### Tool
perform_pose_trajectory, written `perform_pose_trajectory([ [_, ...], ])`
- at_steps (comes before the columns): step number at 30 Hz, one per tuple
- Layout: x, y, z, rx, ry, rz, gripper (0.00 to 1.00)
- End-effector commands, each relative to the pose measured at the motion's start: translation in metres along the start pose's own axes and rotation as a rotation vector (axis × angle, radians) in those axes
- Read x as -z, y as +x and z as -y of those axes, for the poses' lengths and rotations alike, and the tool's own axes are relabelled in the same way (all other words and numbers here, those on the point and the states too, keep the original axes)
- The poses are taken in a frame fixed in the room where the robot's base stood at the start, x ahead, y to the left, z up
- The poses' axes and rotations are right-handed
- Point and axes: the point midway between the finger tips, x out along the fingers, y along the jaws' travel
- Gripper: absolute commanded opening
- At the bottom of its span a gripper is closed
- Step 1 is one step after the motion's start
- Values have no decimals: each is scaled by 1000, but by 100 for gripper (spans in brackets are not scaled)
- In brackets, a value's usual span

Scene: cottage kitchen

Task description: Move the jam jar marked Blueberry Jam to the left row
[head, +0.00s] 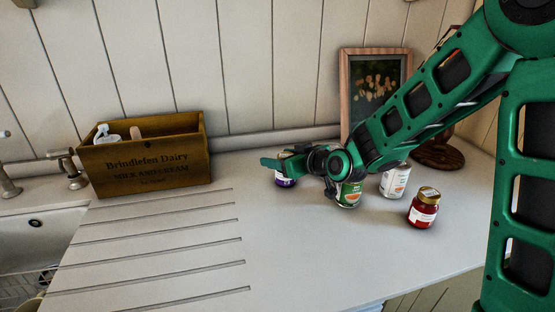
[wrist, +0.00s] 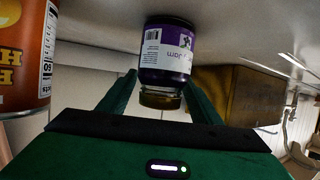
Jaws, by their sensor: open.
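In the wrist view my gripper (wrist: 160,90) is open, and the jar's gold lid shows between the two fingers, with a gap on each side. A red jam jar with a gold lid (head: 423,208) stands at the right.
An orange can (wrist: 24,55) is close by in the wrist view. A wooden crate (head: 150,165) stands left. The grooved counter (head: 190,255) in front is clear.

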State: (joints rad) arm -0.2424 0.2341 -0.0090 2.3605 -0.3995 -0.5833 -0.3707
Motion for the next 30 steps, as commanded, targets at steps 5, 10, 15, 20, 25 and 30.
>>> perform_pose_trajectory([
  [5, 1, -29, -1, -3, 0, -2, 58],
  [10, 1, -61, -1, -3, 0, -2, 58],
  [15, 1, -88, 0, -2, 0, -2, 58],
  [20, 0, -104, 0, 0, -1, 0, 58],
  [25, 0, -111, 1, 0, -1, 0, 58],
  [30, 0, -111, 1, 1, -1, 0, 58],
])
